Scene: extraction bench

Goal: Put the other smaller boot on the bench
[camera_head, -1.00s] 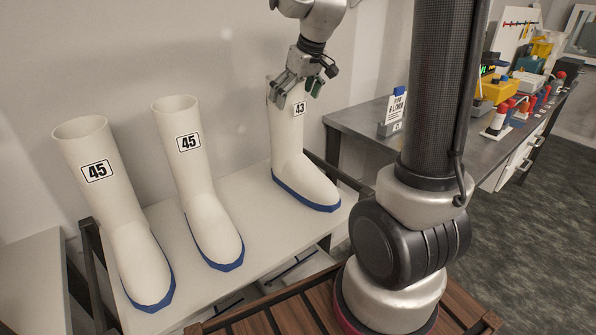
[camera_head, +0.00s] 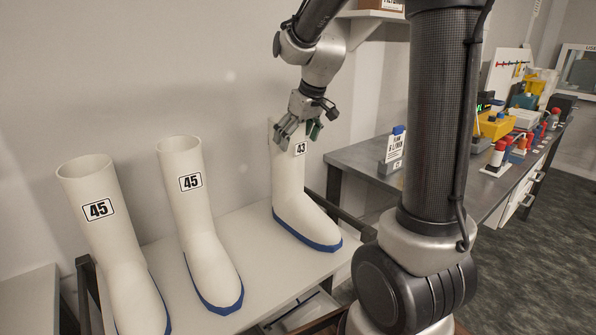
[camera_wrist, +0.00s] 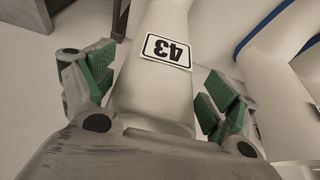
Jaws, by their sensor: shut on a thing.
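A white boot marked 43 (camera_head: 298,205), with a blue sole, is upright at the right end of the white bench (camera_head: 258,250). Whether its sole bears on the bench top is hard to tell. My gripper (camera_head: 299,136) is shut on the top of this boot's shaft, above the label. In the wrist view the green finger pads of my gripper (camera_wrist: 152,95) lie on both sides of the boot 43 (camera_wrist: 158,88). Two taller white boots marked 45 stand on the bench to the left: the far-left boot (camera_head: 118,240) and the middle boot (camera_head: 202,230).
A grey table (camera_head: 352,160) stands to the right behind the bench, with a small sign (camera_head: 394,150), a yellow box (camera_head: 494,124) and several bottles on it. Bare bench top lies between the middle boot and boot 43. A wall rises close behind the boots.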

